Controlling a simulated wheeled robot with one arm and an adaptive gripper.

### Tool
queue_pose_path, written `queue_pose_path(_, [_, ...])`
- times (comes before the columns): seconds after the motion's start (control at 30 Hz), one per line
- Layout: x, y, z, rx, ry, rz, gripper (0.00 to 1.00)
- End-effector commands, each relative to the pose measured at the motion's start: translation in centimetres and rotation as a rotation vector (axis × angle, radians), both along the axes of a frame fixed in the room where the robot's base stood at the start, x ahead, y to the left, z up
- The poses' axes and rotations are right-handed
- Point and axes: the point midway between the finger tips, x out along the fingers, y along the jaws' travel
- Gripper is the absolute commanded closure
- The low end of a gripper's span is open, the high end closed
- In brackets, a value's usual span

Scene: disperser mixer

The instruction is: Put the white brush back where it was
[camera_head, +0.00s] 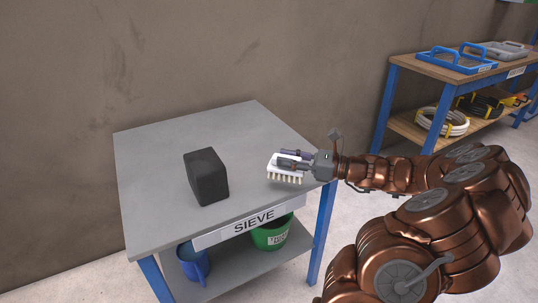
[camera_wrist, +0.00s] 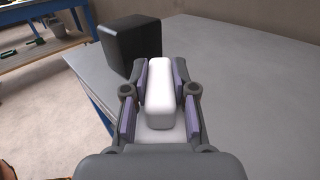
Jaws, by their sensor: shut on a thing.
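The white brush (camera_head: 284,174) shows in the head view near the right front of the grey table marked SIEVE (camera_head: 240,123). Its pale bristles point down toward the tabletop. My gripper (camera_head: 294,160) is shut on its white handle from the right side. In the wrist view the white handle (camera_wrist: 158,92) lies between the two purple-padded fingers of my gripper (camera_wrist: 158,85). I cannot tell whether the bristles touch the tabletop.
A black block (camera_head: 206,176) stands on the table left of the brush. A green bucket (camera_head: 271,233) and a blue jug (camera_head: 193,262) are on the lower shelf. A wooden-topped bench (camera_head: 431,64) with blue trays stands at the right. The table's back is clear.

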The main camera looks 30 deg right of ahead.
Motion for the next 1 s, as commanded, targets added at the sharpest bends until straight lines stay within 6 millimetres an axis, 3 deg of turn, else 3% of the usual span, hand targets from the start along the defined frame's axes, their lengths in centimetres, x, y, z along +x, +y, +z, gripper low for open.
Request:
queue_pose_path(0.5, [8.5,-0.8,-0.9,0.001,0.001,0.007,1.0])
queue_pose_path(0.8, [10.4,-1.1,-1.1,-0.001,0.001,0.004,1.0])
queue_pose_path(1.0, [10.4,-1.2,-4.0,0.003,0.003,0.003,1.0])
